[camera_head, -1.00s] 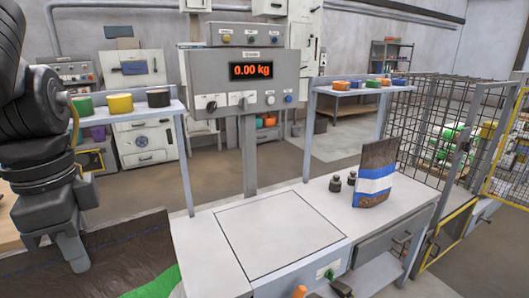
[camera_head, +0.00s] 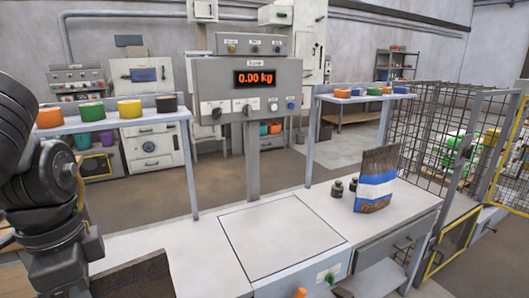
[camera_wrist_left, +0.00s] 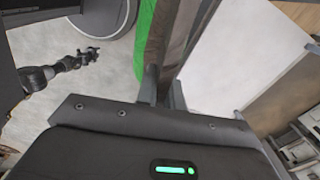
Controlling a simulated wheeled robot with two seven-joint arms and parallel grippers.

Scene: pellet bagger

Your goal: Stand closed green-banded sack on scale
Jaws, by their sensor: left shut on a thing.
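The scale's square plate (camera_head: 265,245) is empty, and its display (camera_head: 255,77) reads 0.00 kg. My left gripper (camera_wrist_left: 163,90) is shut on the green-banded sack (camera_wrist_left: 157,45), which hangs between its fingers in the left wrist view. In the head view only a dark brown upper part of that sack (camera_head: 140,277) shows at the bottom left, left of the plate. Its green band is out of the head view, and I cannot tell from here whether its top is closed. In the wrist view an arm with a small gripper (camera_wrist_left: 88,56), apparently my right, is too small to read.
A blue-and-white-banded sack (camera_head: 376,182) stands right of the plate with two dark weights (camera_head: 345,187) beside it. The display post (camera_head: 252,155) rises behind the plate. Side shelves hold coloured tubs (camera_head: 130,109). A wire cage (camera_head: 440,130) stands at right.

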